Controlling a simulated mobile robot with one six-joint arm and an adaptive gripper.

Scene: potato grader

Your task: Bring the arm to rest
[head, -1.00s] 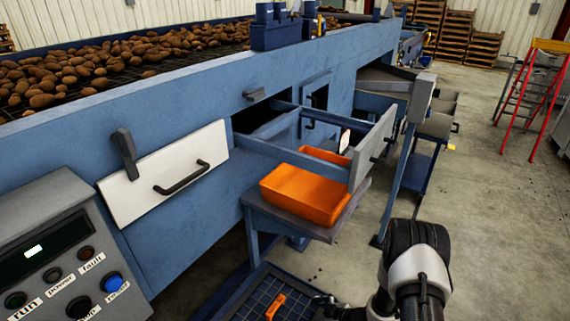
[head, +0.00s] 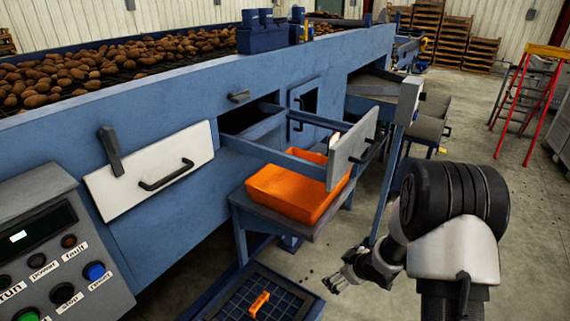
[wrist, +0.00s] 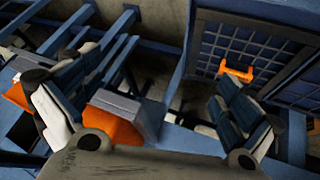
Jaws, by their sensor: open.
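My gripper (head: 345,280) is low in the head view, right of the blue mesh tray and below the grader's side shelf. Its fingers are spread and hold nothing. In the wrist view my gripper (wrist: 158,108) shows its two dark padded fingers wide apart, with the orange bin (wrist: 112,128) visible between and beyond them. My dark and white arm links rise large at the right of the head view, bent down toward the gripper.
The orange bin (head: 290,195) sits on a grey shelf under an open drawer (head: 350,150). A small orange piece (head: 259,303) lies in the mesh tray (head: 235,285). A control panel (head: 50,250) stands left. Open floor (head: 500,170) lies right, with a red ladder (head: 525,100).

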